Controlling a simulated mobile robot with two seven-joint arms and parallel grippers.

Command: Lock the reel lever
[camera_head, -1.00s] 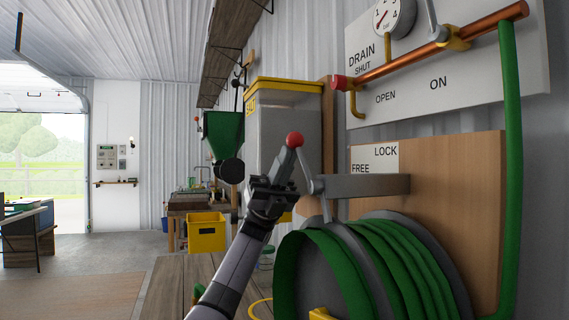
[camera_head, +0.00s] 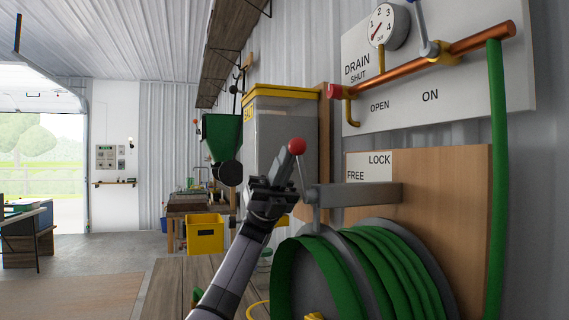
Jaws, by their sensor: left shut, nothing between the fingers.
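The reel lever is a thin grey rod (camera_head: 303,178) with a red ball knob (camera_head: 297,146). It stands nearly upright, leaning slightly left, at the near end of a grey bracket (camera_head: 355,194) above the hose reel (camera_head: 352,240). My left gripper (camera_head: 288,157) is shut and empty, its fingertips close against the knob in the picture. I cannot tell whether they touch it; the fingers hide part of the knob's lower left. The label plate (camera_head: 370,166) behind reads FREE at lower left and LOCK at upper right. My right gripper is not in view.
A copper pipe (camera_head: 420,60) with a gauge (camera_head: 389,26) runs above on a white panel. A green hose (camera_head: 498,180) hangs at the right. A yellow-rimmed bin (camera_head: 282,95) and a green hopper (camera_head: 221,135) stand behind the gripper. Open floor lies left.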

